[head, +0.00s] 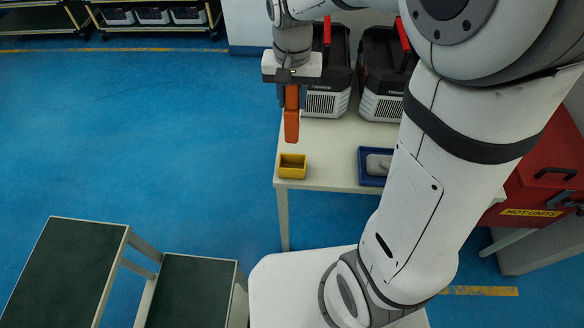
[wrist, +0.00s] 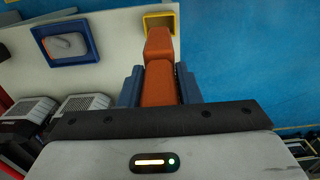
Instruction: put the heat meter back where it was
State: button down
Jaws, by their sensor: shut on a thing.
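My gripper (head: 292,98) is shut on the orange heat meter (head: 292,124), which hangs down from the jaws. In the wrist view the heat meter (wrist: 158,60) sits between the two blue fingers of my gripper (wrist: 160,88). A small open yellow bin (head: 292,166) stands at the left front corner of the white table (head: 325,150). In the wrist view the heat meter's far end overlaps the yellow bin (wrist: 172,18) and hides part of it. In the head view a gap shows between the heat meter's lower end and the bin.
A blue tray (head: 362,168) holding a grey device (head: 378,164) lies right of the bin, partly behind my arm. Two black-and-grey units with red handles (head: 328,100) stand at the table's back. A red "HOT UNITS" box (head: 540,175) is at right. Green-topped steps (head: 195,290) stand front left.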

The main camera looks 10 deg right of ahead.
aim_at(292, 131)
notch_tip(292, 131, down, 10)
jog(key=shift+f+p, duration=0.1)
jog(key=shift+p, duration=0.35)
jog(key=shift+s, duration=0.1)
jog(key=shift+f+b, duration=0.5)
jog(key=shift+b, duration=0.1)
jog(key=c, duration=1.1)
grip_release()
jog(key=shift+o, duration=0.2)
jog(key=shift+r, duration=0.1)
